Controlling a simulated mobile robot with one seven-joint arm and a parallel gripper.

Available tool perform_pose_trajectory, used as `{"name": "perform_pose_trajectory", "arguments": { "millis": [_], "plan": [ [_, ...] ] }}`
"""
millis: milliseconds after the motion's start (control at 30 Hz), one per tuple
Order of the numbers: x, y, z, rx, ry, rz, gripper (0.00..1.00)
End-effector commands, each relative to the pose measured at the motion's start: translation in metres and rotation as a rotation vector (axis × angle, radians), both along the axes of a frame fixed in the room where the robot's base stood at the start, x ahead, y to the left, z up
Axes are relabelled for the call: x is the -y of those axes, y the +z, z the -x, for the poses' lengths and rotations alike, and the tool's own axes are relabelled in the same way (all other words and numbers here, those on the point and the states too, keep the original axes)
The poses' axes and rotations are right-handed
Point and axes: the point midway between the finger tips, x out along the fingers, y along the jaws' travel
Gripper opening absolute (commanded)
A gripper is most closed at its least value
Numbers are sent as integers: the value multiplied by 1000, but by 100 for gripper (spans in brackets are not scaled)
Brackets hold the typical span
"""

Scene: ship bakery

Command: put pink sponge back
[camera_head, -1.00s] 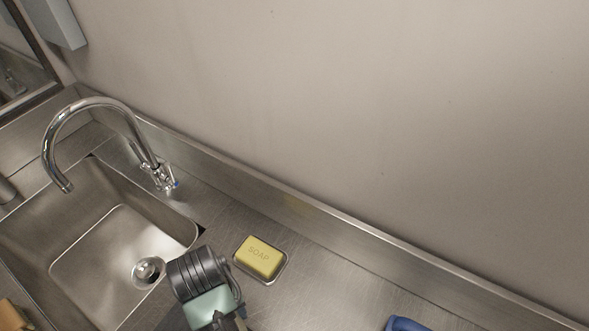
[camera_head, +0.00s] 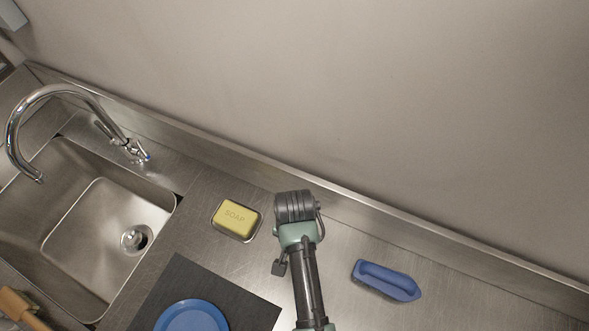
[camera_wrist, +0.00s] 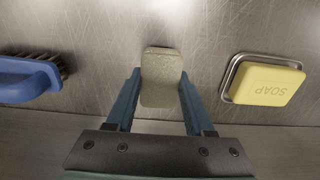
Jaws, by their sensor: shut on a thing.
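A sponge (camera_wrist: 160,64) shows in the wrist view, a rounded block that looks beige-grey rather than pink here. My gripper (camera_wrist: 160,90) is shut on it, one blue finger along each side. The sponge is over the steel counter; whether it touches the counter I cannot tell. In the head view my arm hides the fingers and the sponge, and the hand is between the yellow soap (camera_head: 237,217) and the blue brush (camera_head: 387,281).
The soap lies in a small metal dish (camera_head: 244,239). A dark mat (camera_head: 171,284) with a blue plate (camera_head: 192,317) lies in front. The sink (camera_head: 90,262) with its faucet (camera_head: 112,123) is at the left. A raised backsplash (camera_head: 355,213) and wall stand behind.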

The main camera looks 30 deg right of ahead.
Motion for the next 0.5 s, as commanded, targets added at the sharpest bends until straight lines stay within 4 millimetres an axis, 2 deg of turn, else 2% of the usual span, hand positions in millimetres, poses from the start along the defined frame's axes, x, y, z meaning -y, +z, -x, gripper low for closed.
{"name": "perform_pose_trajectory", "arguments": {
  "millis": [100, 200, 500],
  "plan": [
    [0, -17, 1, -3, 1, -1, 8],
    [0, -26, 1, -2, 1, -1, 8],
    [0, -28, 0, -1, 2, -1, 8]
  ]
}}
